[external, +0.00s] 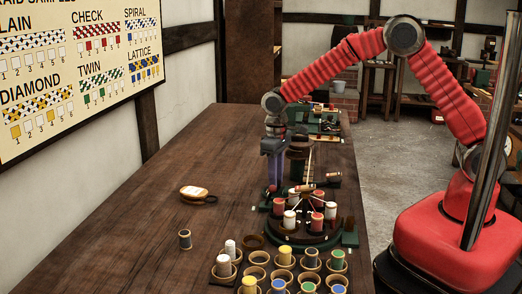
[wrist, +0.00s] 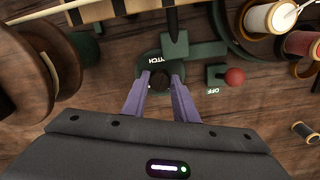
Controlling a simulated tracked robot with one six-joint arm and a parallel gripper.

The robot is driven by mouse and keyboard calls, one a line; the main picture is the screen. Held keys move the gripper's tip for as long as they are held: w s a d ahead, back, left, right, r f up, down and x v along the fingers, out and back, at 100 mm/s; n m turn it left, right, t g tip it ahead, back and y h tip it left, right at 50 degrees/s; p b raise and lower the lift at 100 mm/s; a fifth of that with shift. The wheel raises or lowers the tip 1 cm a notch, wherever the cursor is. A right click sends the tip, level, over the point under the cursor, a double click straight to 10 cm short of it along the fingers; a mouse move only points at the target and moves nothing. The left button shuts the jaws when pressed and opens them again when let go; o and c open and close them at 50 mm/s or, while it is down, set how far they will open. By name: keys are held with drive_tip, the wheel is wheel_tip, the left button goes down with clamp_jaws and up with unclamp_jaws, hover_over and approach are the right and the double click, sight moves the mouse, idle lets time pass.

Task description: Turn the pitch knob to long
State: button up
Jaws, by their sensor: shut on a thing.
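The pitch knob (wrist: 160,83) is a small dark round knob on a green plate (wrist: 147,70) with upside-down "PITCH" lettering, in the wrist view. My gripper (wrist: 161,82) has its two purple fingers on either side of the knob and is shut on it. The fingers partly hide the knob and the plate's lower markings, so I cannot read where it points. In the external view my gripper (external: 273,188) reaches down at the left side of the braiding machine (external: 304,239), and the knob is hidden there.
A red-tipped switch (wrist: 235,76) marked "OFF" sits right of the knob. Spools of white and red thread (wrist: 270,17) stand at the upper right. A big brown reel (wrist: 30,70) is at the left. Cups with spools (external: 284,262) fill the near table; its left part is mostly clear.

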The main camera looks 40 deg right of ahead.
drive_tip(key=n, duration=0.5)
idle(0.4)
drive_tip(key=o, duration=1.1)
drive_tip(key=shift+c, duration=0.2)
wheel_tip(320, 180, up, 14)
drive_tip(key=shift+f, duration=0.1)
idle(0.4)
